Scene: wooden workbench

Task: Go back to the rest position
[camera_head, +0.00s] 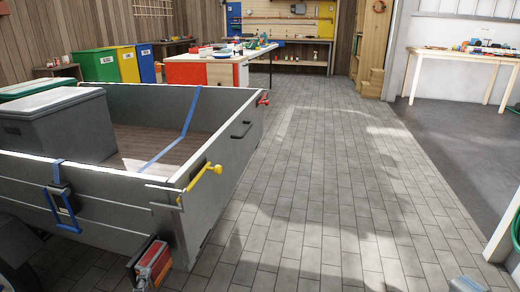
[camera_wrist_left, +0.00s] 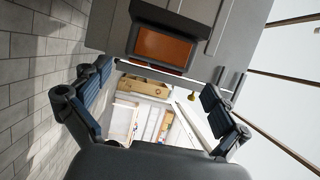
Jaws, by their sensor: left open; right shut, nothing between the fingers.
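My left gripper (camera_wrist_left: 155,88) is open in the left wrist view, with blue-padded fingers spread wide and nothing between them. Beyond the fingers are a grey panel and an orange-lensed lamp (camera_wrist_left: 163,46), apart from them as far as I can tell. I do not see the left gripper in the head view. My right gripper (camera_head: 468,285) shows only as a small grey-blue piece at the bottom right edge of the head view. It is shut and holds nothing that I can see; most of it is cut off.
A grey trailer (camera_head: 225,150) fills the left, carrying a grey box (camera_head: 60,128) and a blue strap (camera_head: 178,140). A yellow handle (camera_head: 205,180) and red lamp (camera_head: 152,265) stick out from it. Open paving (camera_head: 330,180) lies right of it. Workbenches stand farther back.

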